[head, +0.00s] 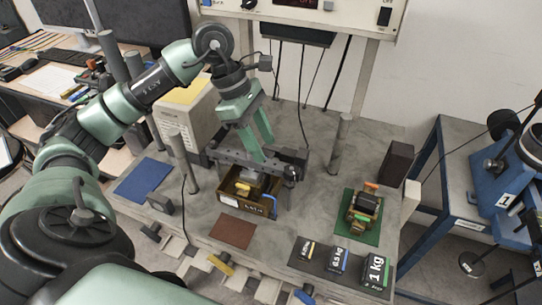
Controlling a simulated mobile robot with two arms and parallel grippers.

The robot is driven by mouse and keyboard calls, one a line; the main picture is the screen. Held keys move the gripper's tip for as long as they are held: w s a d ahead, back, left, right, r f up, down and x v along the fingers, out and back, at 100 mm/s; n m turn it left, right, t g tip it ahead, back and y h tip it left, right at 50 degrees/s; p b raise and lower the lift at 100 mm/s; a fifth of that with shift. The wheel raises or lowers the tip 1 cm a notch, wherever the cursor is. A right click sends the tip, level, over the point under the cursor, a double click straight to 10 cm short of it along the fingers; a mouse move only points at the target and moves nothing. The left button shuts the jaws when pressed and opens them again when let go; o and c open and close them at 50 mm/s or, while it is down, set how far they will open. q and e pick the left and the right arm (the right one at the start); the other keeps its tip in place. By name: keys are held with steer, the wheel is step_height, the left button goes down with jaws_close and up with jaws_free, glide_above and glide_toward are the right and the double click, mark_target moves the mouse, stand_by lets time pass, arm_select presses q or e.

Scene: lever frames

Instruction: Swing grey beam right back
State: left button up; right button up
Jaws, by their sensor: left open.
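The grey beam (228,157) lies across the bench just behind an open brown box, with a dark round knob (292,173) at its right end. My left gripper (259,151) reaches down from above to the middle of the beam. Its two green fingers are apart, with the tips close to the beam. I cannot tell whether they touch it. The fingers and the box contents hide part of the beam. My right gripper does not show.
The brown box (236,204) holds yellow and grey pieces. Weights (376,271) stand on a dark mat at the front right. A block stack (364,207) sits on a green mat. Posts (340,140) rise from the bench. Blue (143,180) and brown (232,232) mats are bare.

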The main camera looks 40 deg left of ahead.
mark_target(271, 163)
arm_select(q)
steer(key=p+x, duration=0.1)
steer(key=x, duration=0.2)
steer(key=shift+s+d+f, duration=0.15)
steer(key=shift+d+f, duration=0.05)
steer(key=shift+f, duration=0.1)
steer(key=shift+w+d+f, duration=0.15)
steer(key=shift+w+f, duration=0.05)
steer(key=shift+f, duration=0.35)
steer(key=shift+s, duration=0.1)
steer(key=shift+c, duration=0.4)
jaws_close()
